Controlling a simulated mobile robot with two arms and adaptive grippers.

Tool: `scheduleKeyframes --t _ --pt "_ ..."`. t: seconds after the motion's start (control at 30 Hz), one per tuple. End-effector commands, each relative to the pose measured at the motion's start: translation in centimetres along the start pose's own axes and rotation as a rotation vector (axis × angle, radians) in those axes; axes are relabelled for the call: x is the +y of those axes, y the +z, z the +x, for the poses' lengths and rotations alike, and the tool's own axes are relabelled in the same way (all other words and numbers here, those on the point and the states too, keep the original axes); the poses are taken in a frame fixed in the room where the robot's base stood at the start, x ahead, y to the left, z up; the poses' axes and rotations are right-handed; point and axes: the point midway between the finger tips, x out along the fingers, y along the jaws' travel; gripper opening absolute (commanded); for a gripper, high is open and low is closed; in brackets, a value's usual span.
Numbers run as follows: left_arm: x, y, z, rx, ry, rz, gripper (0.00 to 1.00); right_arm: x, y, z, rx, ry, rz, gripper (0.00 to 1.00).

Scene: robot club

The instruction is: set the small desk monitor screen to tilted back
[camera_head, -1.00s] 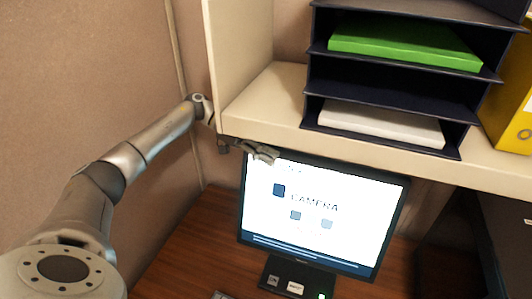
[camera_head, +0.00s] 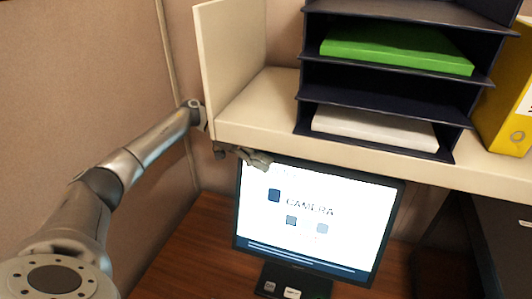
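The small desk monitor (camera_head: 318,215) stands on the wooden desk below the shelf, its lit white screen reading "CAMERA". Its stand base shows at the bottom edge of the picture. My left gripper (camera_head: 256,160) is at the monitor's top left corner, just under the shelf's front edge. Its fingers overlap the top edge of the screen in the picture; I cannot tell whether they touch it. The fingers are small and seen edge-on, so their opening is unclear. The shelf hides part of the monitor's top edge and back. My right gripper is not in view.
A cream shelf (camera_head: 350,155) overhangs the monitor closely. It carries a dark letter tray (camera_head: 385,95) with green and white stacks, and a yellow binder (camera_head: 505,110). A beige partition (camera_head: 75,80) stands at the left. The wooden desk (camera_head: 190,250) is clear left of the monitor.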

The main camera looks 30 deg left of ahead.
Motion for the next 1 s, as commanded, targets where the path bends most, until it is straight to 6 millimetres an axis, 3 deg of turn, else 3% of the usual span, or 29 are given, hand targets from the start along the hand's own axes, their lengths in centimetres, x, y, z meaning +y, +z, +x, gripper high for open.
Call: scheduleKeyframes --t 0.23,0.7,1.0 --pt "-0.1 0.1 -1.0 -0.003 -0.005 -0.001 0.48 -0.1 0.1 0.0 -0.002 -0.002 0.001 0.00" --pt "0.1 -0.2 -10.1 0.000 -0.004 0.001 0.48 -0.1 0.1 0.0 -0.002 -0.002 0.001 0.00" --pt "0.2 -0.1 -12.0 -0.001 0.000 0.002 0.48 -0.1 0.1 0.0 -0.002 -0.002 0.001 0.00"
